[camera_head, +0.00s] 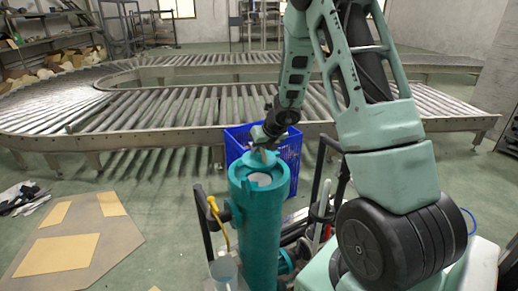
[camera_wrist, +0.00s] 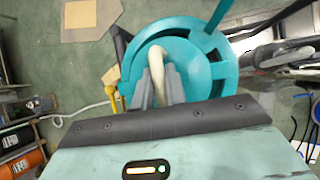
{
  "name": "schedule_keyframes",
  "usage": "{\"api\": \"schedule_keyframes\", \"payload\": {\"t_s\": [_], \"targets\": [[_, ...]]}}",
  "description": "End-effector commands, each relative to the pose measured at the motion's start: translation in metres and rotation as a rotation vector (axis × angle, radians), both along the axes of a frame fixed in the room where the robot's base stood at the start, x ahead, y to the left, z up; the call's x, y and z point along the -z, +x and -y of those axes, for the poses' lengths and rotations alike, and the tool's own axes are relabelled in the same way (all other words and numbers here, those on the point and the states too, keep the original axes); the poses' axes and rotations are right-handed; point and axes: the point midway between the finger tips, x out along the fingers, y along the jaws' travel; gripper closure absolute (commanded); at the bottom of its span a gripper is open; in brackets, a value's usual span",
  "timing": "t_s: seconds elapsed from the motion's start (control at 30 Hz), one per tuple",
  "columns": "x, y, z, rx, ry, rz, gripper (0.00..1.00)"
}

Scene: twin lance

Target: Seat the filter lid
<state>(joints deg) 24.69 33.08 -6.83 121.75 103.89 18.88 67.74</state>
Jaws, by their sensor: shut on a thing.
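The teal filter housing (camera_head: 258,232) stands upright at centre in the head view. Its broad round rim shows in the wrist view (camera_wrist: 222,72). The filter lid (camera_wrist: 185,52) appears as a blue-teal disc with a cream curved handle (camera_wrist: 157,62). My gripper (camera_wrist: 160,85) is shut on this handle. In the head view my gripper (camera_head: 263,150) is right above the housing top. The lid lies over or at the mouth; I cannot tell whether it is flush. The fingers hide part of it. A pale round patch (camera_head: 261,179) shows on the housing top.
A yellow lever (camera_head: 217,220) and black rail stand close left of the housing. A blue crate (camera_head: 292,150) is behind it, before the roller conveyor (camera_head: 170,110). Cardboard sheets (camera_head: 75,240) lie on the floor at left.

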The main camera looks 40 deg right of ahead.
Motion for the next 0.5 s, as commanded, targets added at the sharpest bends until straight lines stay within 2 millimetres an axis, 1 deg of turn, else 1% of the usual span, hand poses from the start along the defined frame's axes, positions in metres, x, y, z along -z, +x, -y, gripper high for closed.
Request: {"api": "schedule_keyframes", "payload": {"t_s": [0.03, 0.2, 0.5], "targets": [[0.009, 0.000, 0.000, 0.000, 0.000, 0.002, 1.00], [0.017, 0.000, 0.000, 0.000, 0.000, 0.002, 1.00], [0.018, 0.000, 0.000, 0.000, 0.000, 0.002, 1.00]]}}
